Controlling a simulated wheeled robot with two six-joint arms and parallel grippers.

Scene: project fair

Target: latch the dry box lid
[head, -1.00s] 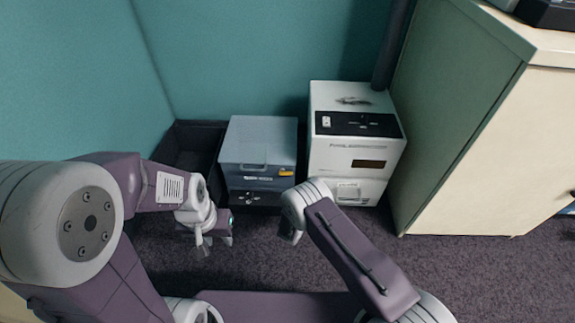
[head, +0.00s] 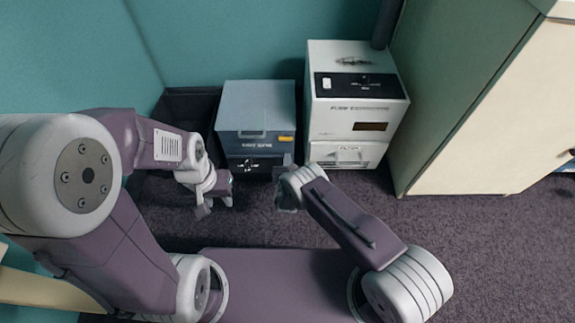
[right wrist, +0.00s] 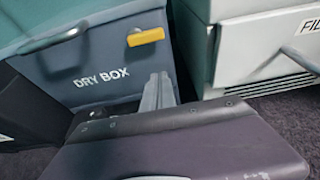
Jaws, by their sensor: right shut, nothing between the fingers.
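The dry box (head: 257,104) is a blue-grey box on the floor against the teal wall, with its lid down. Its front has a grey handle (head: 252,134) and a small orange-yellow latch (head: 286,138). In the right wrist view the latch (right wrist: 146,36) lies nearly level above the words DRY BOX. My right gripper (right wrist: 160,82) is shut and empty, its fingertips below and a little right of the latch, apart from it in the picture. In the head view my right wrist mostly hides it. My left gripper (head: 217,205) is open and empty above the carpet, in front and left of the box.
A white fume extractor (head: 350,118) stands close right of the dry box. A dark open bin (head: 188,105) is on its left. A tall cream and green cabinet (head: 475,125) stands farther right. Bare carpet (head: 440,225) lies in front.

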